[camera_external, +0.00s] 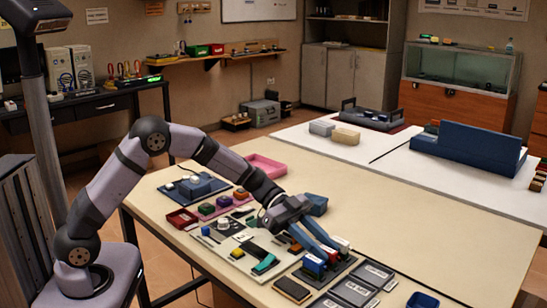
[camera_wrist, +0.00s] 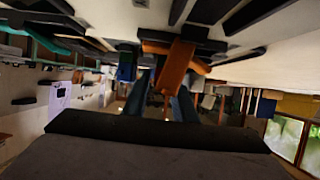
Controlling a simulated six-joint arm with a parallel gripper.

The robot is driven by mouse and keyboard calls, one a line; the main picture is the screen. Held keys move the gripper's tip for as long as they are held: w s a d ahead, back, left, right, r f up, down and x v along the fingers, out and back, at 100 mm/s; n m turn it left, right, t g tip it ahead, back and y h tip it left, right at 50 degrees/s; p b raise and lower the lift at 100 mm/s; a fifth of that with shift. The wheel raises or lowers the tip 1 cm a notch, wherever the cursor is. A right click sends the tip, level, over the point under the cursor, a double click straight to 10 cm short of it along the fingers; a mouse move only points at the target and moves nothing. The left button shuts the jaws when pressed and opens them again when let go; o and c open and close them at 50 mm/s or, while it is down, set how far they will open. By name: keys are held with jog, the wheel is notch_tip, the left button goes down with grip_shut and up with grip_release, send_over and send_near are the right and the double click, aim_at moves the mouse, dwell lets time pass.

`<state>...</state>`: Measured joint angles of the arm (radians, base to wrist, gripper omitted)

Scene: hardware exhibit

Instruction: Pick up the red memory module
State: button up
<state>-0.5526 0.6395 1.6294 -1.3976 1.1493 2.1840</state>
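My gripper (camera_external: 328,247) reaches low over the right part of the parts display, with two long blue fingers pointing down and to the right. The fingers stand apart. Small upright blocks with red, blue and white parts (camera_external: 315,263) are at the fingertips. I cannot tell for sure which one is the red memory module. In the wrist view, an orange-red block (camera_wrist: 177,66) shows close up by the blue fingers (camera_wrist: 163,103). Contact between the fingers and this block cannot be made out.
Flat dark modules (camera_external: 354,292) lie in front of the fingertips. A white board with several small parts (camera_external: 240,262) lies to the left, near a dark red tray (camera_external: 182,218) and a pink tray (camera_external: 266,168). The table (camera_external: 430,235) is clear to the right.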

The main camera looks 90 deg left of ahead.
aim_at(327, 249)
jog(key=shift+x, duration=0.8)
jog(key=shift+c, duration=0.6)
grip_shut()
notch_tip(327, 249, up, 10)
jog(key=shift+r+b, duration=0.1)
jog(key=shift+b, duration=0.25)
